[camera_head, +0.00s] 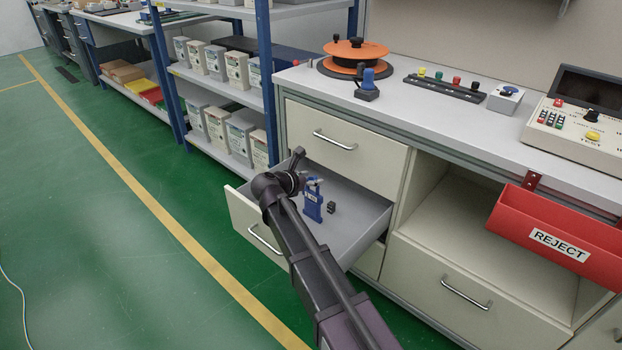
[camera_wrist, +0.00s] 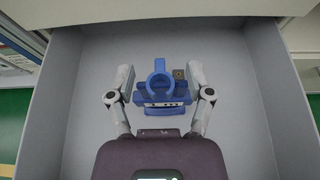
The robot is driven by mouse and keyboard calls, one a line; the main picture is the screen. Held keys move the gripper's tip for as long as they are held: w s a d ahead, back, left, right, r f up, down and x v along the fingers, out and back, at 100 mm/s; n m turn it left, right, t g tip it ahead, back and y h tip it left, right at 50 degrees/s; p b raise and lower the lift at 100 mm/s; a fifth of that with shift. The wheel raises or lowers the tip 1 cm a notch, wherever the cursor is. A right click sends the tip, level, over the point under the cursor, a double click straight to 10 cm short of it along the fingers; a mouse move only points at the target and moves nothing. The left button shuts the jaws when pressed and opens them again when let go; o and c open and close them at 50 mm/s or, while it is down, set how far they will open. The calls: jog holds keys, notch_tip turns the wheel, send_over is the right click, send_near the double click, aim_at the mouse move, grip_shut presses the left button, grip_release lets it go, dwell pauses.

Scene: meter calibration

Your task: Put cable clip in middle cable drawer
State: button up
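The middle cable drawer (camera_head: 355,222) is pulled open below a closed top drawer. Its grey floor and side walls fill much of the wrist view (camera_wrist: 235,110). A blue piece with an upright ring, which looks like the cable clip (camera_head: 313,206), is inside the drawer's outline; it also shows in the wrist view (camera_wrist: 160,95). My gripper (camera_wrist: 159,76) points down into the drawer, with its fingers spread on either side of the blue piece and a visible gap at each side. I cannot tell whether the blue piece touches the drawer floor.
A small dark block (camera_head: 331,208) lies in the drawer close beside the blue piece. A red reject bin (camera_head: 560,225) hangs at the right. The counter above holds an orange reel (camera_head: 354,54) and a blue-topped device (camera_head: 368,84).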

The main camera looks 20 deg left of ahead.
jog(key=shift+s, duration=0.1)
jog(key=p+v, duration=0.5)
jog(key=v, duration=0.8)
jog(key=shift+s+a+r, duration=0.2)
jog(key=shift+s, duration=0.05)
dwell(0.8)
